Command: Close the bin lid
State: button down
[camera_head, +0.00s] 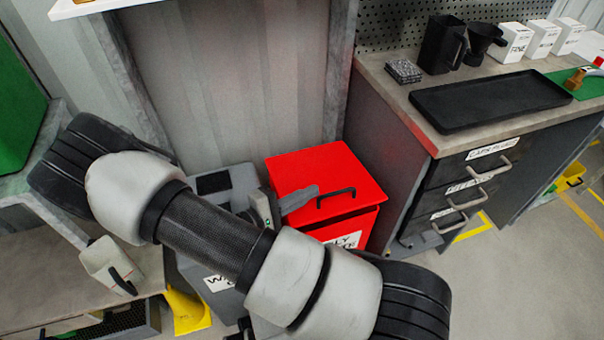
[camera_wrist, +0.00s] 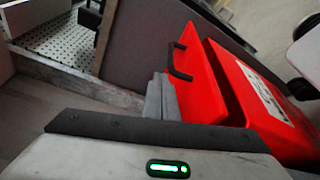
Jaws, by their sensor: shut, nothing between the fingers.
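The red bin (camera_head: 365,230) stands on the floor against the side of the workbench. Its red lid (camera_head: 330,167) has a black handle (camera_head: 337,197) near the front edge. The lid sits slightly raised, with a dark gap between it and the bin body (camera_wrist: 272,105). The lid also shows in the wrist view (camera_wrist: 200,88), with the handle (camera_wrist: 179,62) toward its far edge. My gripper (camera_head: 303,199) is shut and empty at the lid's left side, its fingertips over or against the lid; I cannot tell whether they touch. My arm hides the bin's lower left.
A grey bin (camera_head: 225,190) stands left of the red one, partly behind my arm. The workbench (camera_head: 395,85) on the right carries a black tray (camera_head: 490,98) and has drawers with protruding handles. A yellow wedge-shaped object (camera_head: 187,309) lies at lower left. Open floor lies at the right.

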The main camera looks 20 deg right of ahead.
jog(key=shift+s+d+f, duration=0.1)
jog(key=shift+s+f, duration=0.5)
jog(key=shift+f, duration=0.25)
jog(key=w+p+v, duration=0.1)
jog(key=p+v, duration=0.1)
jog(key=v, duration=1.5)
jog(key=d+r+m+g+y+p, duration=0.1)
jog(key=d+g+y, duration=0.1)
jog(key=d+g, duration=0.1)
jog(key=w+d+r+m+g+y+p, duration=0.1)
jog(key=d+m+g+y, duration=0.1)
jog(key=d+g+y, duration=0.1)
jog(key=d+r+m+g+y+p, duration=0.1)
jog(key=d+g+y, duration=0.1)
jog(key=d+g, duration=0.2)
jog(key=shift+w+r, duration=0.25)
jog(key=shift+w, duration=0.05)
jog(key=w+d+r+m+t+y+p, duration=0.2)
jog(key=w+d+r+m+y+p, duration=0.3)
jog(key=d+r+y, duration=0.6)
jog(key=f+b, duration=0.2)
jog(key=f, duration=0.3)
jog(key=s+d+f+n+h+b, duration=0.1)
jog(key=f+b, duration=0.1)
jog(key=f, duration=0.3)
jog(key=s+d+f+h+b, duration=0.1)
jog(key=f+b, duration=0.1)
jog(key=f, duration=0.3)
jog(key=shift+s+f+b, duration=0.1)
jog(key=shift+b, duration=0.2)
